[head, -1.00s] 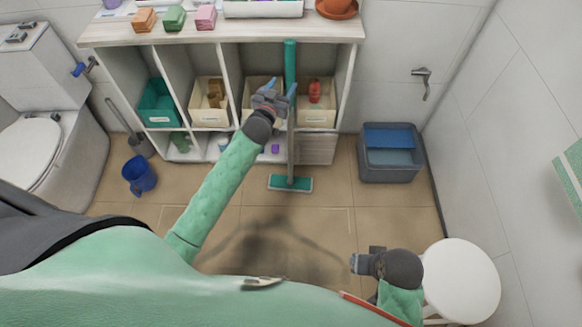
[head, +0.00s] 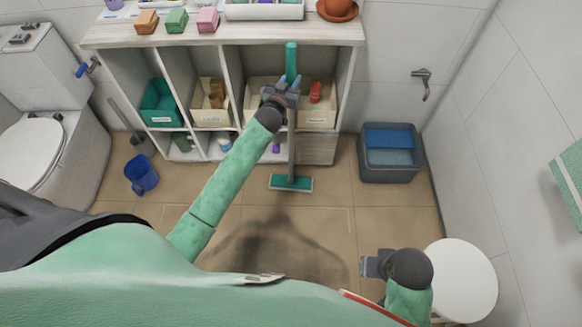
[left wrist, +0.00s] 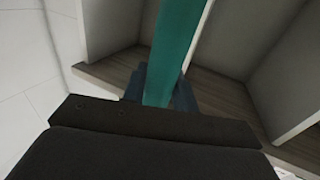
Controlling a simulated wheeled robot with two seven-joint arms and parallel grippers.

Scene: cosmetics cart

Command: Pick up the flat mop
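The flat mop stands upright in front of the shelf unit, with a teal upper handle (head: 291,62), a grey lower pole and a flat teal head (head: 291,183) on the floor. My left gripper (head: 287,84) is at the handle, just below its teal top part. In the left wrist view the teal handle (left wrist: 172,50) runs between the two fingers (left wrist: 160,92), which lie close against it on both sides. The gripper looks shut on it. My right gripper (head: 370,264) is empty at the lower right, beside the stool; its finger gap is unclear.
The shelf unit (head: 120,38) with several bins is right behind the mop. A blue bucket (head: 141,174) and a toilet stand at left. A grey tub (head: 390,168) and a white round stool (head: 462,282) are at right. The floor around the mop head is clear.

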